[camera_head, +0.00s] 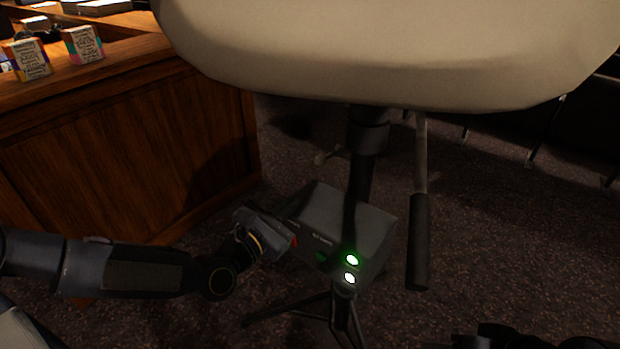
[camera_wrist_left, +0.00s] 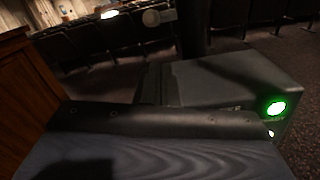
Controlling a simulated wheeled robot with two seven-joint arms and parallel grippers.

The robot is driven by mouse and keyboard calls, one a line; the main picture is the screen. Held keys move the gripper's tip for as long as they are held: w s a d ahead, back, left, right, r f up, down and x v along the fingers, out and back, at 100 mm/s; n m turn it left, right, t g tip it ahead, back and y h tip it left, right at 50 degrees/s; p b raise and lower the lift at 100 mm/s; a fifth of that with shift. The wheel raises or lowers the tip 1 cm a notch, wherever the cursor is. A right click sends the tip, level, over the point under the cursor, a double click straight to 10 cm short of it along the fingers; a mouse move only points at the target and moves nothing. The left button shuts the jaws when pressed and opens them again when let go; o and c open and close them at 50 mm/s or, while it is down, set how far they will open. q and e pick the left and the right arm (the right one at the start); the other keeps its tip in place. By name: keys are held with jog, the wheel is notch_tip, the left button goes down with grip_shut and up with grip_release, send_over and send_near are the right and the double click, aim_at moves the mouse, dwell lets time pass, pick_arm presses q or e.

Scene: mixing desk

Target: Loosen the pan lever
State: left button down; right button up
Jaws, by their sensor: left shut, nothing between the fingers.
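A small lever with a pale rounded end (camera_head: 323,157) sticks out to the left of the dark tripod column (camera_head: 366,160), above a grey box; it looks like the pan lever. A round grey end, probably the same lever, shows at the top of the left wrist view (camera_wrist_left: 151,18). My left gripper (camera_head: 286,236) is shut and empty at the left side of the box, below and left of the lever, apart from it. Whether it touches the box I cannot tell. A dark part at the bottom right edge may be my right gripper (camera_head: 485,336); its fingers are not clear.
The grey box (camera_head: 345,220) on the tripod has lit green and white lights. A long dark handle (camera_head: 419,240) hangs to its right. A large beige form (camera_head: 390,50) overhangs the column. A wooden desk (camera_head: 120,150) stands left. Open carpet lies on the right.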

aim_at(327, 157)
pick_arm(q)
jog(key=w+d, duration=0.1)
jog(key=w, duration=0.2)
jog(key=w+d+r+n, duration=0.1)
jog(key=w+d, duration=0.1)
jog(key=w, duration=0.1)
jog(key=w+d+n+t, duration=0.1)
jog(key=w+d, duration=0.1)
jog(key=w, duration=0.1)
jog(key=shift+w+d+r, duration=0.15)
jog(key=shift+w, duration=0.05)
